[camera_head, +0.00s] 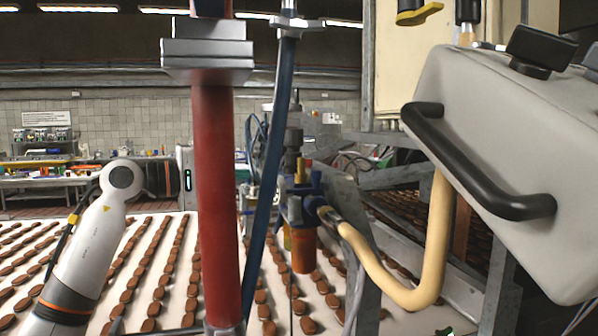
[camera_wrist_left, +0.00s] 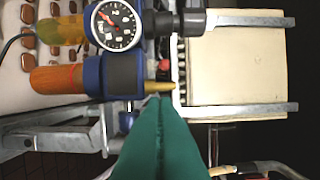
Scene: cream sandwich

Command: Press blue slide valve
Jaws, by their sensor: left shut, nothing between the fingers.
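A blue valve body (camera_head: 296,207) with an orange cylinder below it (camera_head: 303,250) sits mid-picture in the head view. In the left wrist view the blue body (camera_wrist_left: 125,77) lies sideways, with a yellow pointed tip (camera_wrist_left: 158,86), the orange cylinder (camera_wrist_left: 58,79) and a round gauge (camera_wrist_left: 117,25). I cannot tell which blue part slides. My left gripper's green fingers (camera_wrist_left: 168,112) are shut and empty, their tips just beside the yellow tip in that view; contact cannot be told. My right gripper is not in view.
A thick red pipe (camera_head: 214,205) and a blue hose (camera_head: 269,175) stand in front of the valve. A cream hose (camera_head: 405,293) curves right, below a grey box with a black handle (camera_head: 470,170). A conveyor (camera_head: 60,228) carries rows of brown biscuits behind.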

